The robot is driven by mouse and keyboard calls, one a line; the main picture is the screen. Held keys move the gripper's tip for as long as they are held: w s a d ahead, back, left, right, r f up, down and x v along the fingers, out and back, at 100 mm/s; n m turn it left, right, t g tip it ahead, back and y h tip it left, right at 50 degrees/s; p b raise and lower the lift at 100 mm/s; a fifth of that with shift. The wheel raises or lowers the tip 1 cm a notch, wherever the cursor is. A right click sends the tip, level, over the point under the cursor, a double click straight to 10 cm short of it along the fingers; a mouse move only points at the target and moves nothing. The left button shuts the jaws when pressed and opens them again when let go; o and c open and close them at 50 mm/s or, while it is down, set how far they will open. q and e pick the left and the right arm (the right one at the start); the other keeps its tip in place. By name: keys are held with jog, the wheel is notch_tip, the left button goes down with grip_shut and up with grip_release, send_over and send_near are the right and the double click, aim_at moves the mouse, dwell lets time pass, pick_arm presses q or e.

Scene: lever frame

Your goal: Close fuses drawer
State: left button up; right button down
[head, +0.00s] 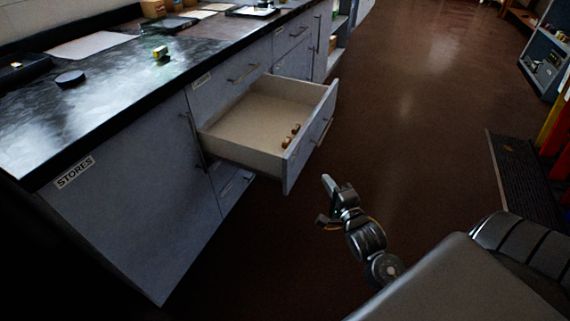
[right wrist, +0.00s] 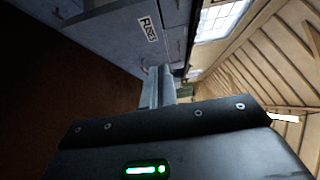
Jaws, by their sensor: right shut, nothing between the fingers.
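The pulled-out drawer (head: 312,140) stands open from the grey counter cabinet in the head view. Its pale floor shows, with a few small brown cylinders (head: 291,136) near its front panel. A handle is on the outer face of the front. In the right wrist view a label (right wrist: 148,29) that appears to read FUSES is on a grey panel. My right gripper (head: 328,184) is shut and empty, just in front of the drawer and apart from it in the head view. Its fingers (right wrist: 158,88) also show in the right wrist view. My left gripper is not in view.
A STORES label (head: 74,172) is on the cabinet's end. Open brown floor (head: 410,110) lies right of the drawer. A dark mat (head: 522,175) is at far right.

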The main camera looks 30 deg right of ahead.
jog(key=b, duration=0.1)
send_near(295, 149)
jog(key=w+d, duration=0.1)
jog(key=d, duration=0.3)
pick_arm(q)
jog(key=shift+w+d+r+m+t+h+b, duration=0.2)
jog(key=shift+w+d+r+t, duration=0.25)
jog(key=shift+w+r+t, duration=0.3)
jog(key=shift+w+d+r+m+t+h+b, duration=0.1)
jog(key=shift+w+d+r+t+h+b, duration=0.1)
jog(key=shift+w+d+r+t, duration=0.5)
pick_arm(e)
jog(key=shift+w+a+f, duration=0.1)
jog(key=shift+w+a, duration=0.3)
jog(key=shift+w, duration=0.45)
jog(key=shift+w+a, duration=0.45)
jog(key=shift+w, duration=0.4)
jog(key=shift+w+a, duration=0.4)
jog(key=shift+w, duration=0.4)
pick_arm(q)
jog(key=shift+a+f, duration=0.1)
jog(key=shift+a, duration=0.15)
